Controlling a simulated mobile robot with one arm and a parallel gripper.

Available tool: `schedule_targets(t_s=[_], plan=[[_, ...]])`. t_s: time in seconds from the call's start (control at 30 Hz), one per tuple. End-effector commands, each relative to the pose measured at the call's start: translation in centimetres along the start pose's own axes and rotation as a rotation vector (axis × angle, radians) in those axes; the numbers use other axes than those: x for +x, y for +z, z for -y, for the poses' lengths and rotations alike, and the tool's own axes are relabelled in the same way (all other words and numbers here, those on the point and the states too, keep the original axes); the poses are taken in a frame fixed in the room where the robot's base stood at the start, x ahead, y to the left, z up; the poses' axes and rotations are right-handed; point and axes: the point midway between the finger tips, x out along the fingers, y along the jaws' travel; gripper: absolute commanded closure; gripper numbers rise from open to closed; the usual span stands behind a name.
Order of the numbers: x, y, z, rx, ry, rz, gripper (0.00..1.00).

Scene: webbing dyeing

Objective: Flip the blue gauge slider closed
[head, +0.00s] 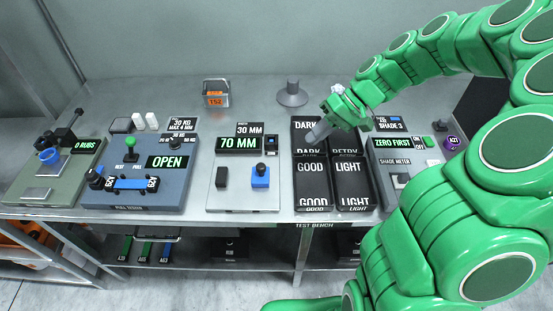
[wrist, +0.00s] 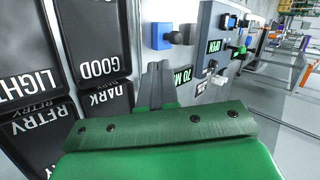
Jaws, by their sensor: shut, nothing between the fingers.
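The blue gauge slider (head: 260,178) sits on the right part of a light gauge plate (head: 240,199), with a black knob at its back. A black block (head: 222,177) stands to its left, with a wide gap between them. The gauge display (head: 238,144) reads 70 MM. My gripper (head: 318,133) is above the dark sorting bins, behind and to the right of the slider, touching neither it nor the plate. In the wrist view my gripper's fingers (wrist: 157,84) are together and empty. The blue slider (wrist: 161,37) shows beyond them, apart from the fingertips.
Black bins (head: 312,181) labelled GOOD, LIGHT, DARK and RETRY stand right of the gauge. A pull station (head: 140,195) reading OPEN is to the left. A shade meter (head: 400,160) is at the right.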

Motion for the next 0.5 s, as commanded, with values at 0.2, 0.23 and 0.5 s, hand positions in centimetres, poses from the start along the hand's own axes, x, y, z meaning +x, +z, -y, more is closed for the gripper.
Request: schedule_targets(t_s=[0.2,0.23,0.5], plan=[[0.1,-1.1,-1.8,0.010,-0.030,-0.023,1.00],[0.1,-1.2,-1.9,0.010,-0.032,-0.024,1.00],[0.1,-1.3,-2.0,0.011,-0.036,-0.027,1.00]])
